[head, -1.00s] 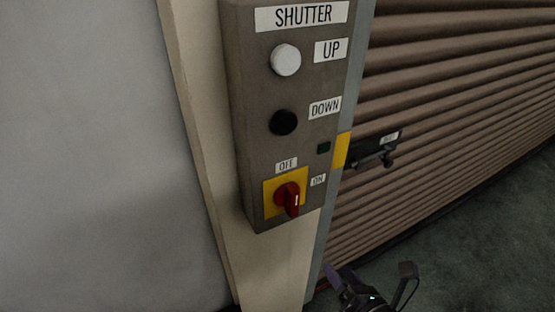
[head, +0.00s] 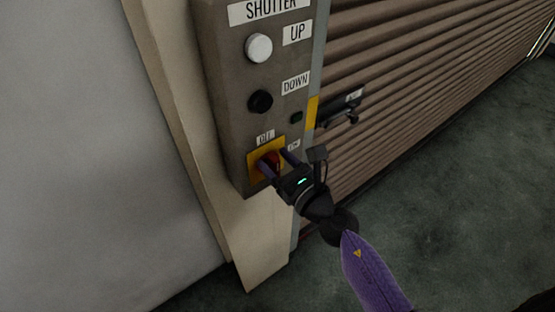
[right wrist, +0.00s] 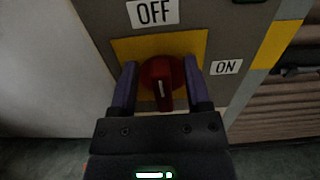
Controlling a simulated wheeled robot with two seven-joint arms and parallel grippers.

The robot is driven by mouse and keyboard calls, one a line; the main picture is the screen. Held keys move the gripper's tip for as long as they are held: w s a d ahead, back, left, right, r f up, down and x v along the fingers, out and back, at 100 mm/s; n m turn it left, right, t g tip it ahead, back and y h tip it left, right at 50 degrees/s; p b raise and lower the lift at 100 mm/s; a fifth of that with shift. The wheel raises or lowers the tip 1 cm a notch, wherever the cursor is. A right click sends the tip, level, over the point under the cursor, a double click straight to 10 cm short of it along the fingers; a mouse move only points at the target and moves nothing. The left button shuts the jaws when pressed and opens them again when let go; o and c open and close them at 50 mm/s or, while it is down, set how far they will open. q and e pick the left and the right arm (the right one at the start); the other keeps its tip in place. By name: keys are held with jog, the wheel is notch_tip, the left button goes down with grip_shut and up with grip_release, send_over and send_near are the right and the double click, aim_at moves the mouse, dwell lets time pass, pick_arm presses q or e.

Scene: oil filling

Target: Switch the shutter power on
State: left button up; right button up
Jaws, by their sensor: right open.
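The red rotary power switch (head: 272,160) sits on a yellow plate (head: 252,166) at the bottom of the grey shutter control box (head: 232,100). My right gripper (head: 274,158) is at the switch, its fingers open. In the right wrist view the red knob (right wrist: 164,82) sits between the two purple fingers, one on each side, with small gaps. The knob's white mark shows on its handle, which extends downward in that view. The OFF label (right wrist: 153,12) is above it and the ON label (right wrist: 226,67) to its right. My left gripper is not in view.
The brown slatted shutter (head: 420,70) with a black latch (head: 340,110) is to the right. The floor (head: 460,200) there is clear.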

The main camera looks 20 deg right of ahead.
grip_shut()
